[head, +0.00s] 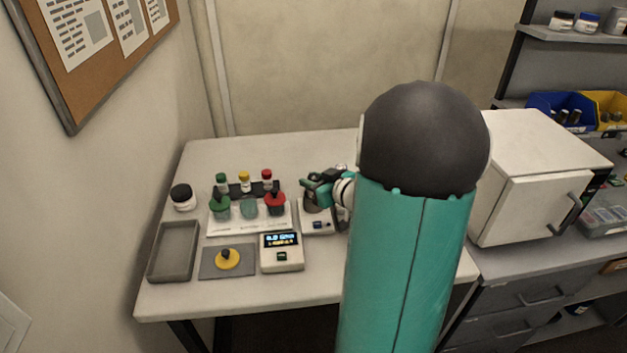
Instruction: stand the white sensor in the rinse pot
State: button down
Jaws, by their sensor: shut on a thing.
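My gripper (312,187) is over the small white device (318,222) at the right of the bench group. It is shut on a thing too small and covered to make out. I cannot pick out the white sensor. A dark round shape sits on the device just below my gripper. An open grey-green pot (248,209) stands on a white tray (248,227), between a green-topped pot (220,209) and a red-topped pot (275,204). Which one is the rinse pot is not marked clearly. My gripper is right of these pots.
A meter with a lit display (282,252) stands in front. A yellow disc with a dark knob (228,259) lies on a grey mat (206,267). An empty grey tray (173,252) and a dark-lidded jar (183,197) are left. Several capped vials stand behind. My arm hides the bench's right side.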

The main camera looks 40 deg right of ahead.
jog(key=c, duration=1.1)
grip_release()
jog(key=shift+f, duration=0.15)
